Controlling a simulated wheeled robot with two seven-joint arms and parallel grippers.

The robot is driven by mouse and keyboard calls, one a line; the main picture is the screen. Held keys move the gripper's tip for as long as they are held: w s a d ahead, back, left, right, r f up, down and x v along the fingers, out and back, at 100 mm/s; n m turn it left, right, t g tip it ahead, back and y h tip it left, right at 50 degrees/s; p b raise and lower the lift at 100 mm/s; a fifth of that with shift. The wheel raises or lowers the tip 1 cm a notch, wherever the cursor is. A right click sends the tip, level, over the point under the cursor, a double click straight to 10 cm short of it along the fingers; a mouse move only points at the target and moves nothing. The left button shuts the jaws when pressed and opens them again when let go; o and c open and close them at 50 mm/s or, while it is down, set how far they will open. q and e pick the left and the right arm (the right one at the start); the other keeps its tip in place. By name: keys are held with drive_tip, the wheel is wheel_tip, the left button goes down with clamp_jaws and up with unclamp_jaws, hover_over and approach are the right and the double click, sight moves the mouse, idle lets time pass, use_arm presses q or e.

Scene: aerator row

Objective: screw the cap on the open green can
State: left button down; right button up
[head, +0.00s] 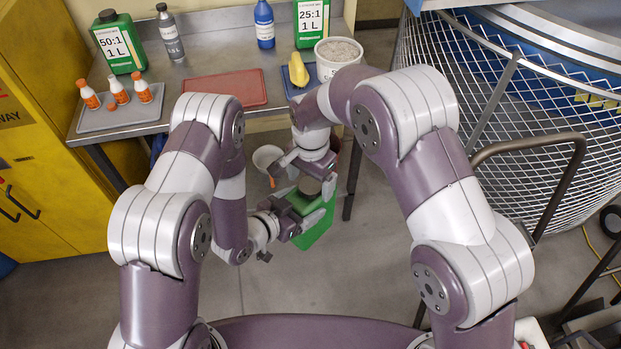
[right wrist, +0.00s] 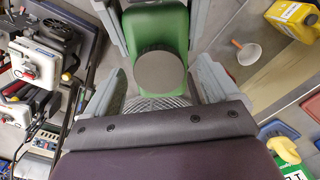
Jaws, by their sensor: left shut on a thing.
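The green can (head: 318,227) is held in front of me, away from the table. My left gripper (head: 301,214) is shut on it, and its grey fingers lie along both sides of the can in the right wrist view. A dark grey round cap (right wrist: 160,72) sits over the can's mouth (right wrist: 160,25); how tightly it is seated cannot be told. My right gripper (head: 309,173) is above the can. In the right wrist view its fingers (right wrist: 160,88) stand wide apart on either side of the cap, with gaps between.
The steel table holds two labelled green cans (head: 118,43) (head: 311,22), bottles (head: 170,35) (head: 264,24), a red mat (head: 224,89), a grey tray (head: 120,118) with small orange-capped bottles, and a white bucket (head: 338,55). A wire-mesh cage stands right, a yellow cabinet (head: 60,190) left.

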use_arm(q)
drive_tip(key=shift+r, duration=0.1)
use_arm(e)
drive_tip(key=shift+r, duration=0.1)
wheel_tip(320, 180, up, 7)
drive_tip(key=shift+w+r, duration=0.1)
drive_tip(key=shift+r, duration=0.05)
idle(0.5)
